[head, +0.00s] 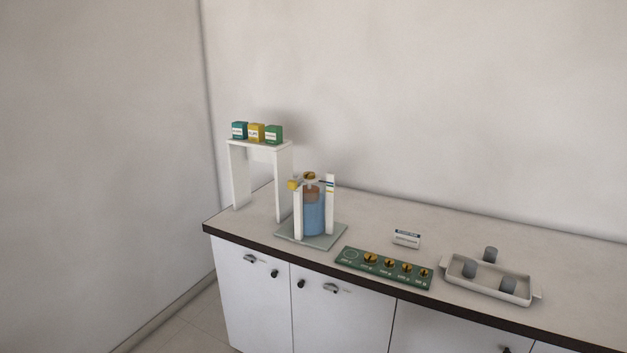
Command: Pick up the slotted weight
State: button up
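Several brass slotted weights sit in a row on a green board (345,261) near the counter's front edge. The leftmost place on the board is an empty ring. Another brass weight (310,176) appears to rest on top of the apparatus with a blue cylinder (314,220). The printed labels are too small to read surely. My gripper is not in view.
A white tray (455,274) with grey cylinders stands right of the board. A small white sign (406,239) stands behind the board. A white stand (239,178) at the left carries three small boxes (256,133). Walls close off the back and left.

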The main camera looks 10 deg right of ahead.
aim_at(388, 261)
jog(key=u, duration=0.1)
jog(key=i, duration=0.95)
jog(key=u, duration=1.45)
jog(key=k, duration=0.15)
jog(key=z, duration=3.35)
jog(key=k, duration=0.2)
jog(key=u, duration=0.15)
